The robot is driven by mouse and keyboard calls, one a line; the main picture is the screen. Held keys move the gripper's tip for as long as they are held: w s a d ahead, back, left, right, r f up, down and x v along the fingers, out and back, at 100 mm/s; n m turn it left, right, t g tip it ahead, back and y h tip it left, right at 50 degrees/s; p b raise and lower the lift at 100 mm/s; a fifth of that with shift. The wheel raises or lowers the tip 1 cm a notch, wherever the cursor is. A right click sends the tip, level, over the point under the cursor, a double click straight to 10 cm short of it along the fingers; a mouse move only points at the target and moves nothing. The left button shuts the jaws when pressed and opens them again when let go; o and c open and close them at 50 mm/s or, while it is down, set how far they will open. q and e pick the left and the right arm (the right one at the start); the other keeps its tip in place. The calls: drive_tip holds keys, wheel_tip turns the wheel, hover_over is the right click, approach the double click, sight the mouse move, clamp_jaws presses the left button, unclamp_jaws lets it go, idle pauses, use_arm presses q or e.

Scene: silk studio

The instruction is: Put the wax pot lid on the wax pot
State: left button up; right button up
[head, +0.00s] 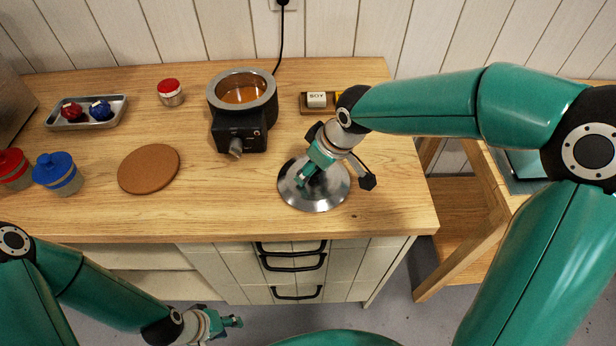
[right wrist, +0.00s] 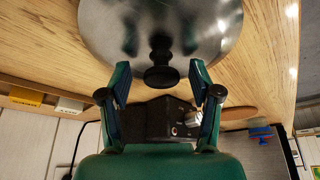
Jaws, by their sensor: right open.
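The wax pot (head: 243,106) stands near the back of the table, a black heater with a metal rim, uncovered, with amber wax (head: 241,94) inside. The wax pot lid (head: 325,197), a round shiny metal disc, lies flat near the front right. My right gripper (head: 305,179) is over the lid and hides its knob in the head view. In the right wrist view its open fingers stand either side of the black knob (right wrist: 161,76), with gaps to both. My left gripper (head: 229,322) hangs low in front of the cabinet; its jaws are too small to read.
A round cork mat (head: 149,169) lies left of the pot. A tray (head: 78,121) with red and blue pieces, a red-lidded jar (head: 170,92) and more jars stand further left. A wooden holder with labelled blocks (head: 317,100) is behind the lid. A black cord (head: 281,45) runs behind the pot.

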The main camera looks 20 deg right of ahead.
clamp_jaws()
drive_tip(key=shift+r, duration=0.1)
idle(0.3)
